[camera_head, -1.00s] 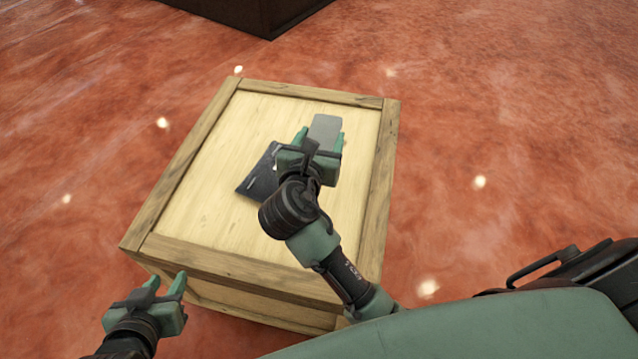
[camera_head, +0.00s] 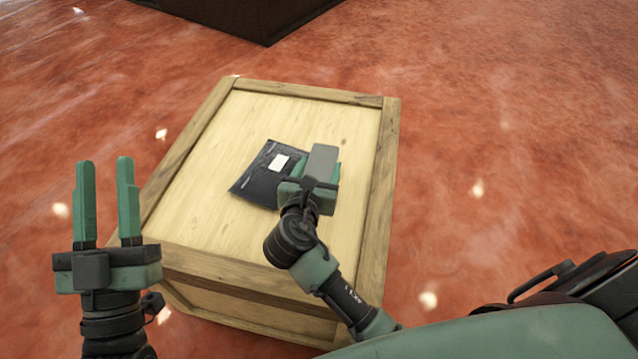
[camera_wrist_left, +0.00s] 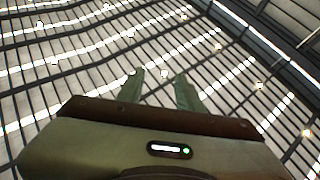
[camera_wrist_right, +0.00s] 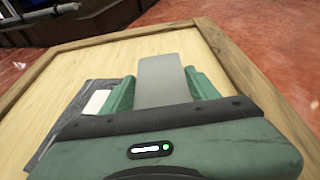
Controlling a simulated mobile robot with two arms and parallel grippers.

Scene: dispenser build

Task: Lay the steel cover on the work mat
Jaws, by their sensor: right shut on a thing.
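The steel cover (camera_head: 323,158) is a flat grey plate in the jaws of my right gripper (camera_head: 318,172), sticking out past the fingers. It also shows between the green fingers in the right wrist view (camera_wrist_right: 162,82). The work mat (camera_head: 258,186) is a dark sheet on the crate top, just left of my right gripper; its right edge is partly hidden by the gripper. A small white rectangular piece (camera_head: 279,162) lies on the mat. My left gripper (camera_head: 104,165) is open and empty, raised at the left of the crate with its fingers pointing up.
The wooden crate (camera_head: 362,200) has a raised-looking frame border and stands on a red floor. Its pale top is otherwise clear around the mat. A dark box (camera_head: 240,18) stands farther back on the floor.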

